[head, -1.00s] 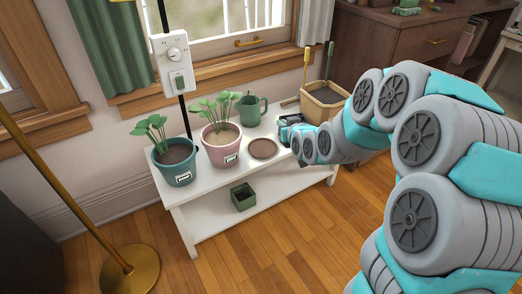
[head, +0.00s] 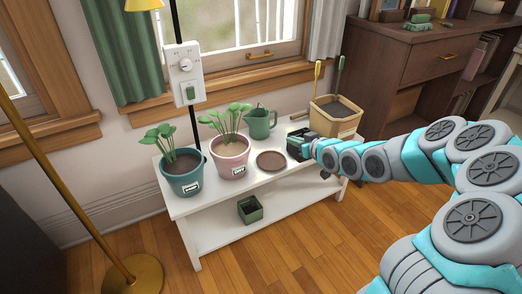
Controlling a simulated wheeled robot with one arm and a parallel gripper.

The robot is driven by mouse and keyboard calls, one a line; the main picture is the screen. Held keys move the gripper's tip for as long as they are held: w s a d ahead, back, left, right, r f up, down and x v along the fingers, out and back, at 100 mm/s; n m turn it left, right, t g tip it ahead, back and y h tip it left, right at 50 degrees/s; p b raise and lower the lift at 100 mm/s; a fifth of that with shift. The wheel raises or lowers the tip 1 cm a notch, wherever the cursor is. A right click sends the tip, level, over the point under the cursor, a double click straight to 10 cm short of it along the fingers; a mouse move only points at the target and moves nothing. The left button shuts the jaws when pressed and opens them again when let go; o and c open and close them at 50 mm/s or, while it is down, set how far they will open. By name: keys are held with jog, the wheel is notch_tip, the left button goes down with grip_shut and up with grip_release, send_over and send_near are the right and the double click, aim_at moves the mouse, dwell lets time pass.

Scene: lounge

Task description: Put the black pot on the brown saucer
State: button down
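The brown saucer (head: 270,161) lies empty on the white bench top, right of the pink pot. My gripper (head: 299,144) is a dark shape at the end of my arm, over the bench just right of the saucer. I cannot make out its fingers or whether it is open or shut. No separate black pot can be told apart; a dark pot could be merged with the dark gripper or hidden by it.
A teal pot (head: 182,177) and a pink pot (head: 230,160) with plants stand left of the saucer. A green watering can (head: 260,121) stands behind, and a tan planter (head: 335,121) with tools behind right. A green square pot (head: 250,210) sits on the lower shelf.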

jog(key=shift+w+a+f, duration=0.5)
jog(key=shift+a+f, duration=0.25)
jog(key=shift+a, duration=1.3)
jog(key=shift+w+a+f, duration=0.45)
jog(key=shift+a+f, duration=0.35)
jog(key=shift+a, duration=1.3)
jog(key=shift+w+a+f, duration=0.5)
jog(key=shift+a+f, duration=0.25)
jog(key=shift+a, duration=1.3)
jog(key=shift+f, duration=0.1)
jog(key=c, duration=1.1)
grip_release()
jog(key=shift+o, duration=0.2)
jog(key=shift+s+d+r, duration=0.3)
jog(key=shift+s+r, duration=0.05)
jog(key=shift+s, duration=0.05)
jog(key=v, duration=1.1)
jog(key=shift+f, duration=0.1)
